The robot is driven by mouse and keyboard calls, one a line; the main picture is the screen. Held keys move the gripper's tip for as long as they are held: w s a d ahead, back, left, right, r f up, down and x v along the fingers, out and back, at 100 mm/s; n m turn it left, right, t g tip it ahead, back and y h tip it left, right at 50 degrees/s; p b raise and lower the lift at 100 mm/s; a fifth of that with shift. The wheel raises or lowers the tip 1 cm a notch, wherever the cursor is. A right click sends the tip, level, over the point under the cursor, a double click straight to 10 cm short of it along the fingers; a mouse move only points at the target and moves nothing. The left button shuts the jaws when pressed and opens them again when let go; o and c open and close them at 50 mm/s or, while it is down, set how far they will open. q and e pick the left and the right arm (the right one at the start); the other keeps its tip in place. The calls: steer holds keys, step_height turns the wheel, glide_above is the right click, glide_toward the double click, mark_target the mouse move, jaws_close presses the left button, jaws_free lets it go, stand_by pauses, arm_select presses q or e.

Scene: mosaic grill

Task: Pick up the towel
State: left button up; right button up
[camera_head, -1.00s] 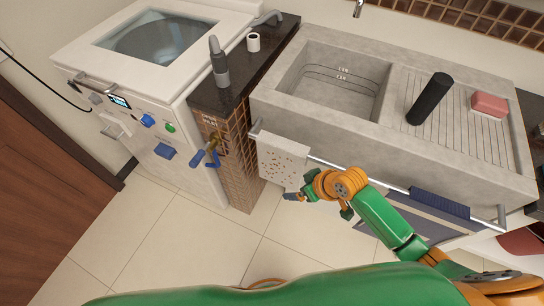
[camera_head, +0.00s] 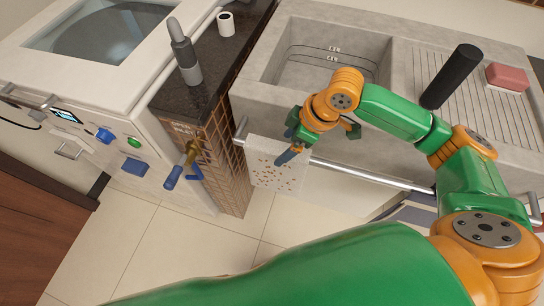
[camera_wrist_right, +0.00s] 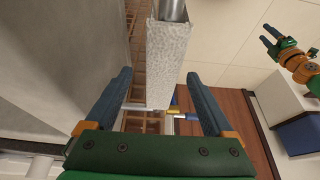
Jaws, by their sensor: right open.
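The towel (camera_head: 268,178), white with orange-brown specks, hangs over the rail (camera_head: 370,178) on the front of the sink. My right gripper (camera_head: 318,143) is at its upper right side, and one blue finger overlaps the towel in the head view. In the right wrist view the towel (camera_wrist_right: 168,62) shows as a narrow pale strip between the open fingers of my right gripper (camera_wrist_right: 158,75). I cannot tell whether they touch it. My left gripper (camera_wrist_right: 269,38) appears at the upper right of the wrist view, open, empty and away from the towel.
The stone sink (camera_head: 255,95) stands behind the rail, with a black cylinder (camera_head: 452,76) and pink sponge (camera_head: 507,77) on its drainboard. A tiled pillar with a brass-and-blue valve (camera_head: 187,163) is left of the towel. The floor below is clear.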

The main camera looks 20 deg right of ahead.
mark_target(273, 156)
steer(key=shift+s+a+f, duration=0.15)
steer(key=shift+a+f, duration=0.05)
steer(key=shift+f, duration=0.45)
steer(key=x, duration=0.6)
steer(key=shift+w+a+r, duration=0.25)
steer(key=shift+w+a, duration=0.1)
steer(key=shift+s+r, duration=0.1)
steer(key=shift+f, duration=0.25)
jaws_close()
